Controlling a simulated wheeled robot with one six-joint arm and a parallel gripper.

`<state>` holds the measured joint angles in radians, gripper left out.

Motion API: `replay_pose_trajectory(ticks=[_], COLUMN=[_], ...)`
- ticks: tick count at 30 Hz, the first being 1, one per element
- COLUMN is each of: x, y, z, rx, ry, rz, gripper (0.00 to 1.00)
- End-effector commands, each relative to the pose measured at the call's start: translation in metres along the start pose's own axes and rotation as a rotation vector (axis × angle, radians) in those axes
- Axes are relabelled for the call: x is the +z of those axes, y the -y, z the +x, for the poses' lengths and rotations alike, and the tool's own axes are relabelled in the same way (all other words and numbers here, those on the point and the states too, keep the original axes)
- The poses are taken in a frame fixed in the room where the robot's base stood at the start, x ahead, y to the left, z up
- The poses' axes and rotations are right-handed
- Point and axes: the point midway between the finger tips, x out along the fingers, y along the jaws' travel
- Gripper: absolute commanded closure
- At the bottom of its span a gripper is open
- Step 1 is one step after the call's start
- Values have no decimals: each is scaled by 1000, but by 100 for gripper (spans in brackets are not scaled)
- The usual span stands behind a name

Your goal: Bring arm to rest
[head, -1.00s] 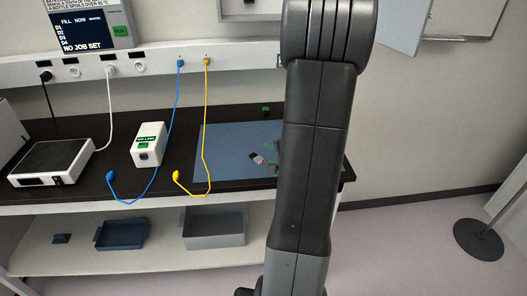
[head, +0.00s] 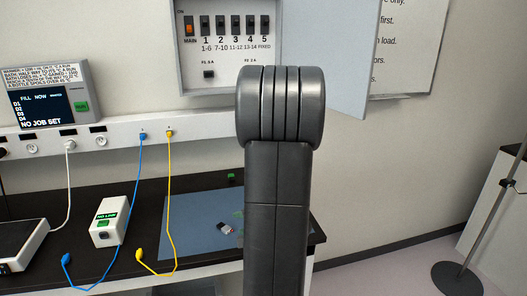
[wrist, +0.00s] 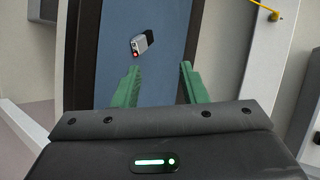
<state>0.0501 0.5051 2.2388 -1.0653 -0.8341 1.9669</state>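My gripper (wrist: 158,82) shows in the wrist view with its two green fingers apart and nothing between them. It hangs above the blue mat (wrist: 170,15) on the bench. A small grey and black device (wrist: 142,43) with a red light lies on the mat beyond the fingertips. In the head view my dark arm stands in the middle and hides part of the mat (head: 190,225). The small device (head: 226,228) lies on the mat just left of my arm. The gripper is mostly hidden in the head view, with a bit of green beside my arm.
A white box reading "NO LINK" (head: 109,222), a blue cable (head: 138,190) and a yellow cable (head: 169,200) are on the dark bench (head: 70,195). An open breaker panel (head: 195,75) is on the wall behind my arm. A stand (head: 457,280) is on the floor at right.

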Motion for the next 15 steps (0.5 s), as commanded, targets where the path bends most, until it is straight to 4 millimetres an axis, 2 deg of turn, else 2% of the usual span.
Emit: replay_pose_trajectory(ticks=[9,15], x=[1,0], y=[-1,0], z=[54,75], rx=[1,0], ry=[4,2], rz=[0,0], gripper=[61,61])
